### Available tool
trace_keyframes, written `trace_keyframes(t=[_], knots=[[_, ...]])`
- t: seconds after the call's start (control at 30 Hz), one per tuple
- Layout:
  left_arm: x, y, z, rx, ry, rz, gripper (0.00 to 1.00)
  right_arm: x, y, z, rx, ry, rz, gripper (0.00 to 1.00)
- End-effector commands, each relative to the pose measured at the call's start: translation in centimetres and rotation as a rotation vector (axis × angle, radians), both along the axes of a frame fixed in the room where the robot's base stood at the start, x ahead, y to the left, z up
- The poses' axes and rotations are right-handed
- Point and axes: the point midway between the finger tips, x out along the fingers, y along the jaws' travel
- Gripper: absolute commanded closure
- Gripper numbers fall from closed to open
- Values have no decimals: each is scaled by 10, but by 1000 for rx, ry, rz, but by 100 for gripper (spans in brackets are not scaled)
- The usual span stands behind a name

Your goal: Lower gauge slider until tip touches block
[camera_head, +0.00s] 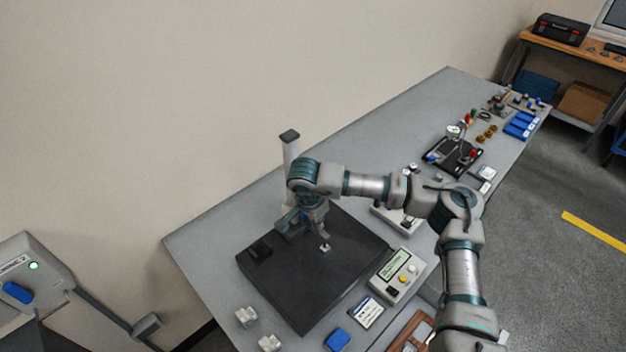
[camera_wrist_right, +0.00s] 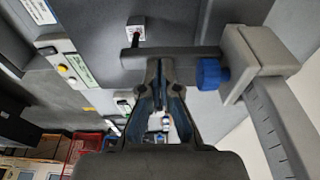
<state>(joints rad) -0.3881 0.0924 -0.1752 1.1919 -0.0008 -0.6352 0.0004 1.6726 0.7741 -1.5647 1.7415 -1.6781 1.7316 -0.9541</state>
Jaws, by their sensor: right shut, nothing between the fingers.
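The height gauge has a pale column (camera_head: 291,155) rising from a dark plate (camera_head: 300,305). In the right wrist view its grey slider (camera_wrist_right: 258,58) rides on the column (camera_wrist_right: 275,125), with a blue knob (camera_wrist_right: 208,73) and a dark grey arm (camera_wrist_right: 190,54). A small pale block (camera_head: 325,248) sits on the plate; it also shows in the wrist view (camera_wrist_right: 136,24), by the arm's free end. I cannot tell whether the tip touches it. My right gripper (camera_wrist_right: 160,66) is shut and empty, its fingertips close to the arm; contact is unclear. My left gripper is out of view.
A grey readout box (camera_head: 398,275) with buttons stands right of the plate. Small metal pieces (camera_head: 246,316) and a blue item (camera_head: 337,340) lie in front. A dial gauge stand (camera_head: 455,150) and several small parts stand farther along the table. A wall rises behind.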

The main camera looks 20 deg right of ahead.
Motion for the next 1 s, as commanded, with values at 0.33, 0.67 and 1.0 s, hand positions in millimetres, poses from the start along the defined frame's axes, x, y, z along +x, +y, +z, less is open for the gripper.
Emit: trace_keyframes(t=[0.33, 0.67, 1.0], knots=[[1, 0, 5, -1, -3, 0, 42, 0, 0, 8, 0, 0, 0, 100], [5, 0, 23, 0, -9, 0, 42, 0, 0, 34, 1, -2, -1, 100], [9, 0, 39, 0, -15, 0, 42, 0, 0, 60, 1, -2, 0, 100]])
